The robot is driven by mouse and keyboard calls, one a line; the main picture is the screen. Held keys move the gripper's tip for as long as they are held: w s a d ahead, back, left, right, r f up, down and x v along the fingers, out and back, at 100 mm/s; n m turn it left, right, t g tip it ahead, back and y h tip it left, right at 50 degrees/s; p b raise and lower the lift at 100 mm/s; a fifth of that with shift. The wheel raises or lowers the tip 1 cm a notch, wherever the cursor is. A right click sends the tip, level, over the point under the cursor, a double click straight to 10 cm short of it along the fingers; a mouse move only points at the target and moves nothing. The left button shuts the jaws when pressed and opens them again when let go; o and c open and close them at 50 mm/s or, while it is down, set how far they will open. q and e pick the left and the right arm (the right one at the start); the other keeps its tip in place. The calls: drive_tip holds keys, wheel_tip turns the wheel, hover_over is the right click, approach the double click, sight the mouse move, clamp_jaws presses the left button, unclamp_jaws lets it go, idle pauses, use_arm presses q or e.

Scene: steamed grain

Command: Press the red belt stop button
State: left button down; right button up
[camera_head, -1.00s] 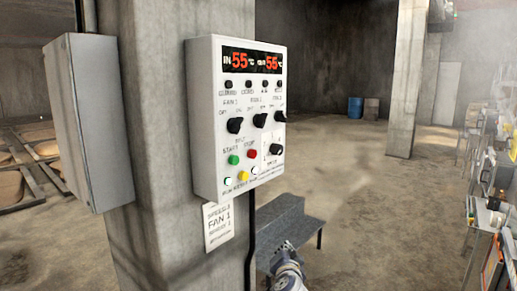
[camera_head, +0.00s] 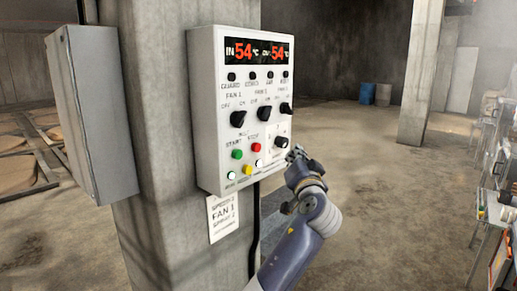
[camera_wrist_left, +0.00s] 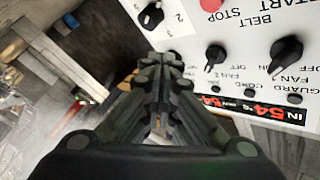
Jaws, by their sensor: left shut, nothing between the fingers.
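The white control panel (camera_head: 215,120) is mounted on a concrete pillar. The red belt stop button (camera_head: 256,147) sits under the STOP label, right of the green start button (camera_head: 237,154). In the left wrist view the red button (camera_wrist_left: 211,4) is cut by the top edge, and the panel appears upside down. My left gripper (camera_head: 294,155) is shut and empty, just right of the panel's lower right corner and apart from the red button. In the left wrist view its closed fingers (camera_wrist_left: 160,75) point up the picture, left of the button. My right gripper is not in view.
Black knobs (camera_head: 238,118) and a speed dial (camera_head: 281,142) stick out of the panel near the button. A white button (camera_head: 259,163) and a yellow button (camera_head: 247,170) lie below. A grey box (camera_head: 92,110) hangs on the pillar's left. Open floor lies to the right.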

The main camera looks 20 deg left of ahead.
sight(256, 147)
use_arm(q)
drive_tip(key=w+a+p, duration=0.1)
drive_tip(key=w+a, duration=0.2)
drive_tip(key=a, duration=0.5)
drive_tip(key=shift+a+p, duration=0.15)
drive_tip(key=shift+p, duration=0.15)
idle(1.0)
drive_tip(key=shift+w+a, duration=0.15)
drive_tip(key=shift+a, duration=0.25)
